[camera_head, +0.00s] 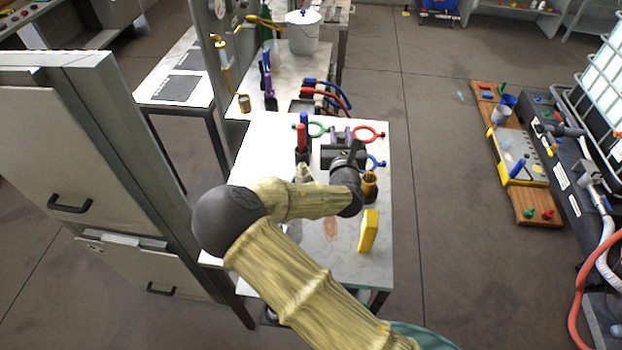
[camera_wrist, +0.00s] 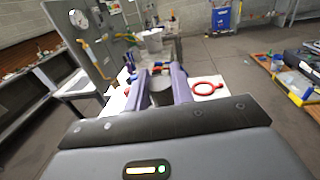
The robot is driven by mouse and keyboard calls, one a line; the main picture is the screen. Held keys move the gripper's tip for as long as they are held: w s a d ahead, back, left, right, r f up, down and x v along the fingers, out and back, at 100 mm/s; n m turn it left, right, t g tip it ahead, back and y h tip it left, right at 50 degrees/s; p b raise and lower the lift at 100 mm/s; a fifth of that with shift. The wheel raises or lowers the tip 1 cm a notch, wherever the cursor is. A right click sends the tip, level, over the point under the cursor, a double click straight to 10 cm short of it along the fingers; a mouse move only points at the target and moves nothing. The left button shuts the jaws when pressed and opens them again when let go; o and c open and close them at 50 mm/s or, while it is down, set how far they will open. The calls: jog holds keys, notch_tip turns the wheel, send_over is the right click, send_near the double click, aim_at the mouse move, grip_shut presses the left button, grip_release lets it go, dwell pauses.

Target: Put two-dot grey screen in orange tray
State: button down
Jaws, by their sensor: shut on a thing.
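My gripper (camera_head: 352,152) is over the far part of the white table; its two fingers show in the wrist view (camera_wrist: 160,82). It is shut on a dark grey, rounded piece (camera_wrist: 159,92) between the fingers. This could be the grey screen, but no dots can be made out on it. No tray is clearly orange in either view. A flat orange-brown oval patch (camera_head: 330,229) lies on the near part of the table, and I cannot tell whether it is the tray. My arm hides part of the tabletop.
On the table (camera_head: 379,263) stand a yellow block (camera_head: 368,231), a red-topped bottle (camera_head: 302,138), a brass piece (camera_head: 370,186), a red ring (camera_head: 376,132) and a green ring (camera_head: 319,129). A grey cabinet (camera_head: 95,160) stands at left.

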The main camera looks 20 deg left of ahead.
jog(key=shift+s+f+b, duration=0.25)
jog(key=shift+f+b, duration=0.3)
jog(key=shift+f, duration=0.15)
notch_tip(320, 180, down, 8)
jog(key=b, duration=0.7)
jog(key=shift+r+b, duration=0.15)
jog(key=shift+b, duration=0.2)
notch_tip(320, 180, down, 6)
jog(key=shift+p, duration=0.35)
jog(key=shift+f+p, duration=0.3)
jog(key=shift+f, duration=1.7)
jog(key=shift+f, duration=0.1)
